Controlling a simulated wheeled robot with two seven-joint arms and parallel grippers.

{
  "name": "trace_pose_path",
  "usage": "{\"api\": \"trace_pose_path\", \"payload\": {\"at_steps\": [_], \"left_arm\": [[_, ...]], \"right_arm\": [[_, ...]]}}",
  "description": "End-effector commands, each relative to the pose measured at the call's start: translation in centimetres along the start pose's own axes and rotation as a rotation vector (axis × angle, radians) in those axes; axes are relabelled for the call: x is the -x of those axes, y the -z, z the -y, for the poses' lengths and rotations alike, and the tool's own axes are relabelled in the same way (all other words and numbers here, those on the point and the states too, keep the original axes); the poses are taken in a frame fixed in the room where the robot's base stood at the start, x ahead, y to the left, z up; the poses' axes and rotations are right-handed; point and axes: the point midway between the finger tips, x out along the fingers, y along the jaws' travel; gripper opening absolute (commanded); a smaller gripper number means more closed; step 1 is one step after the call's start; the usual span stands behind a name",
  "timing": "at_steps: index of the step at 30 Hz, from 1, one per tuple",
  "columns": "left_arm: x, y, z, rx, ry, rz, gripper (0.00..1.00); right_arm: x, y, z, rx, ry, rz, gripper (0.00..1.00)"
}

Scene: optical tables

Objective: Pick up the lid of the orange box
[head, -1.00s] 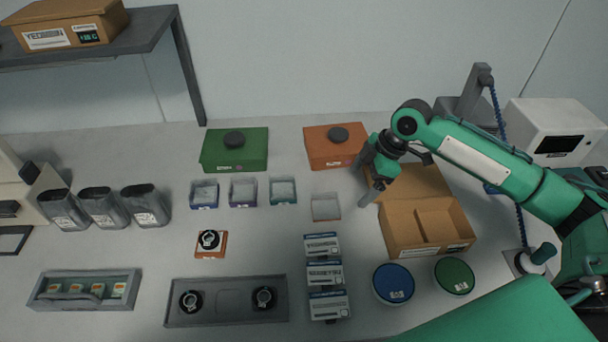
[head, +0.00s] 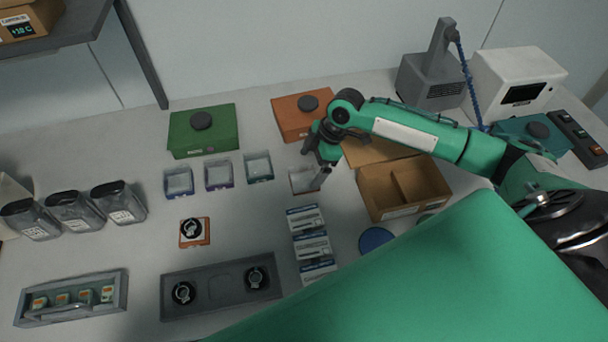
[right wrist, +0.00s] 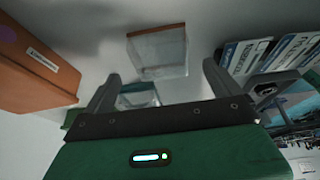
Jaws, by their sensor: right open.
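The orange box (head: 292,125) stands on the table near the back wall, with its lid on. A round dark knob (head: 308,103) sits on top of the lid. My right gripper (head: 314,163) is open and empty, in front of the box and apart from it, above a small clear box. In the right wrist view the orange box (right wrist: 38,68) is at the upper left, outside the open fingers (right wrist: 161,70); its knob is not visible there. My left gripper is not in view.
A green box (head: 203,133) with a knob stands left of the orange one. A small clear box (head: 300,184) lies below my right gripper. An open cardboard box (head: 405,190) is to the right, partly under my arm. White label boxes (head: 310,243) stand in front.

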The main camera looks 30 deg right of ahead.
Motion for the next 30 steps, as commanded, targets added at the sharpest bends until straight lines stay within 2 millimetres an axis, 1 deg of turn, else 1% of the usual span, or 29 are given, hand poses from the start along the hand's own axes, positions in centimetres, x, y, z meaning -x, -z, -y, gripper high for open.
{"api": "trace_pose_path", "payload": {"at_steps": [1,3,7,10,16,20,21,23,24,30], "left_arm": [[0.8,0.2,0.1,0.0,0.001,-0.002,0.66],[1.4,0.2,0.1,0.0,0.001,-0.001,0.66],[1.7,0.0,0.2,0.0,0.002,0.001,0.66],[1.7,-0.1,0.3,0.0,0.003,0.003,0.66],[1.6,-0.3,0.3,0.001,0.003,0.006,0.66],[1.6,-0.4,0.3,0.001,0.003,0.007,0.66],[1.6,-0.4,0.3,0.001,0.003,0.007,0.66],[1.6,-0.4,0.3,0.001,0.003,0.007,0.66],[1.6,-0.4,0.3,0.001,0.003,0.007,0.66],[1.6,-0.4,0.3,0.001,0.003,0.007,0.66]], "right_arm": [[-0.5,0.2,0.1,-0.002,0.003,0.0,0.95],[-1.7,0.2,0.3,-0.001,0.005,0.0,0.95],[-3.4,0.1,0.2,-0.002,0.002,0.0,0.95],[-4.0,0.0,0.2,0.0,0.0,0.001,0.95],[-4.1,0.0,0.2,0.0,0.0,0.001,0.95],[-4.1,0.0,0.2,0.0,0.0,0.001,0.69],[-4.1,0.0,0.2,0.0,0.0,0.001,0.61],[-4.1,0.0,0.2,0.0,0.0,0.001,0.49],[-4.1,0.0,0.2,0.0,0.0,0.001,0.47],[-4.0,0.0,0.2,0.0,0.0,0.001,0.47]]}}
